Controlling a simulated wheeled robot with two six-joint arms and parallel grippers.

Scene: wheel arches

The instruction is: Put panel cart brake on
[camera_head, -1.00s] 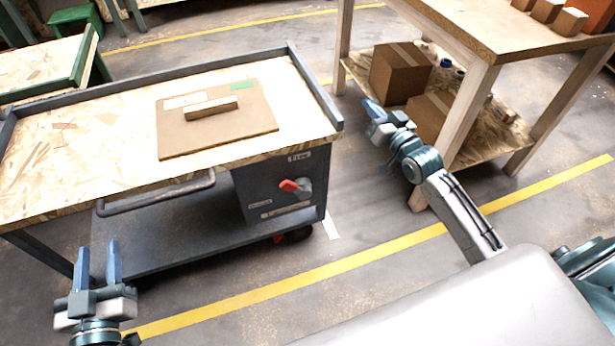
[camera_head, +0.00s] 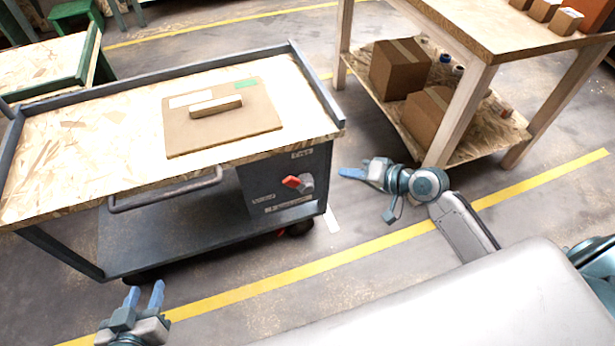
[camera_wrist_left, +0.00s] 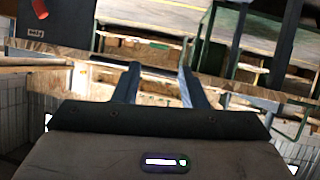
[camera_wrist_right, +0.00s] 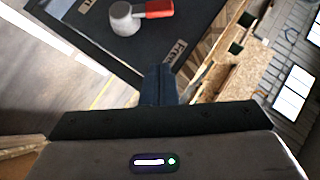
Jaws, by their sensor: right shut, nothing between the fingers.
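The panel cart (camera_head: 120,235) is a dark grey trolley with a wood-chip top. On its dark end box is the brake, a red lever (camera_head: 291,181) on a grey round knob (camera_head: 307,184). The right wrist view shows the red lever (camera_wrist_right: 160,9) and knob (camera_wrist_right: 124,19) ahead of the fingers. My right gripper (camera_head: 342,172) is shut and empty, to the right of the lever and apart from it. The left wrist view shows part of the red lever (camera_wrist_left: 40,8) at its top left. My left gripper (camera_head: 145,290) is open and empty, below the cart's near edge.
A brown panel (camera_head: 225,125) with a wooden block (camera_head: 215,106) lies on the cart top. A bar handle (camera_head: 165,193) runs along the cart's near side. A wooden table (camera_head: 480,35) with boxes on its lower shelf stands behind my right arm. Floor with a yellow line (camera_head: 270,283) is clear in front.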

